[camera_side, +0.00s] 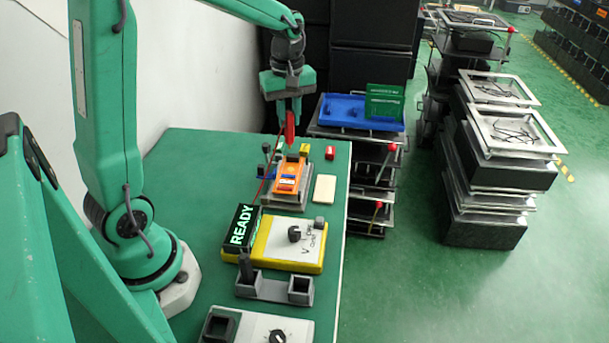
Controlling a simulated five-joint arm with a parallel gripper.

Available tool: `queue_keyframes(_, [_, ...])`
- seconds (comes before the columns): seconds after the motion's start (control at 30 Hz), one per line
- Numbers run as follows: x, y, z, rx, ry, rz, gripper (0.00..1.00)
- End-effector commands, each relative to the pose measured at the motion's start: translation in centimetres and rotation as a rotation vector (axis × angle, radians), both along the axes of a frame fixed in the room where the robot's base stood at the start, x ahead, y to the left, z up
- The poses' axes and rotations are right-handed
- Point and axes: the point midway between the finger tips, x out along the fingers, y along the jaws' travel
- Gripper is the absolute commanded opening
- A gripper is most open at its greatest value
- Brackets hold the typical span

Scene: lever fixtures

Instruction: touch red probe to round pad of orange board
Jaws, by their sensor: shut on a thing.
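My gripper (290,108) is shut on the red probe (290,128) and holds it upright, tip down, above the far end of the orange board (287,178). The orange board sits on a grey fixture (284,204) on the green table. The probe's tip is close to the far part of the board. I cannot tell whether it touches. The round pad is too small to make out. A yellow meter (289,243) with a dial and a display reading READY (242,227) stands nearer on the table.
A dark probe (246,264) stands in a grey holder (272,286) with an empty socket. A small red block (330,152), a yellow block (304,150) and a cream slab (324,188) lie near the board. A blue tray (345,112) stands beyond the table. A grey box with a knob (277,336) is nearest.

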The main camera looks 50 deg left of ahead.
Motion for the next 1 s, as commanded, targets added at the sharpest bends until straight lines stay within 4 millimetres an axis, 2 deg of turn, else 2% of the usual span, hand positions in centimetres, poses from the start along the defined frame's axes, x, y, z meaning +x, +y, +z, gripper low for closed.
queue_keyframes(0.6, [0.0, 0.0, -4.4, -0.001, 0.001, -0.001, 0.0])
queue_keyframes(1.0, [0.0, 0.0, -5.5, 0.0, 0.0, -0.001, 0.0])
